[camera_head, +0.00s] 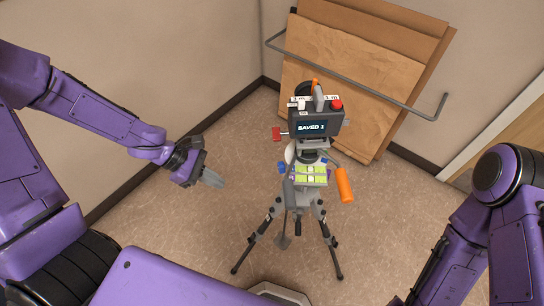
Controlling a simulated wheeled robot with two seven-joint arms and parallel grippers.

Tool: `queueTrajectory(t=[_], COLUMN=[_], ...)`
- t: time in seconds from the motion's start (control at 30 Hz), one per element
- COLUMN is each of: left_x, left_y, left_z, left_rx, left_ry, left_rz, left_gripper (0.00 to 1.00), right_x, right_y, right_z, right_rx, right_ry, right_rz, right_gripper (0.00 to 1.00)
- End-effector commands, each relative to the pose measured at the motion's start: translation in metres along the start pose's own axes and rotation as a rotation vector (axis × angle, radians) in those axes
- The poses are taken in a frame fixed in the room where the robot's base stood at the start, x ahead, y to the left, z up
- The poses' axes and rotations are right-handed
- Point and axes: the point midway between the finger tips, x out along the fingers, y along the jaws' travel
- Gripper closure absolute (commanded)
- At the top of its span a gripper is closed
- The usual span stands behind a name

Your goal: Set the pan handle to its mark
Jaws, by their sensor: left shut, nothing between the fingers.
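A camera tripod (265,222) stands on the floor in the middle of the head view. Its pan handle, an orange grip (344,185) on a grey rod, points down to the right of the tripod head. A plate with yellow-green patches (311,175) sits below the camera; I cannot tell which mark is meant for the handle. The camera body (315,121) on top has a screen reading "SAVED 1". My left gripper (212,179) is shut and empty, left of the tripod and apart from it. My right gripper is out of view; only its arm shows at lower right.
Large brown boards (345,70) lean against the back wall behind a grey metal rail (350,77). A red knob (276,134) sticks out left of the camera. Floor between my left gripper and the tripod is clear.

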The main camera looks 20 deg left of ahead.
Motion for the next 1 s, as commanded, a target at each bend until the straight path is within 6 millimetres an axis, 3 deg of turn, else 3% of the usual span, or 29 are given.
queueTrajectory(t=[0.03, 0.1, 0.27, 0.37, 0.77, 1.0], left_x=[-0.023, -0.043, -0.06, -0.048, 0.033, 0.058], left_y=[0.009, 0.014, 0.016, 0.015, 0.016, 0.018], left_z=[0.031, 0.059, 0.084, 0.087, 0.116, 0.138], left_rx=[-0.015, -0.026, -0.027, -0.027, -0.028, -0.026], left_ry=[-0.115, -0.246, -0.373, -0.378, -0.373, -0.37], left_rz=[0.02, 0.026, 0.023, 0.018, 0.016, 0.02], left_gripper=[1.0, 1.0, 1.0, 1.0, 1.0, 1.0], right_x=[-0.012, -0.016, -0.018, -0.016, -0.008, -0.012], right_y=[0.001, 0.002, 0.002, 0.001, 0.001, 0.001], right_z=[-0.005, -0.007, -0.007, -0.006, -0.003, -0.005], right_rx=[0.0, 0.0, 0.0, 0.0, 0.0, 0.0], right_ry=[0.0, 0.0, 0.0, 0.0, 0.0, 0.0], right_rz=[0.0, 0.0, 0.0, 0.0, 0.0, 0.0], right_gripper=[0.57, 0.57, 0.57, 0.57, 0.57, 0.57])
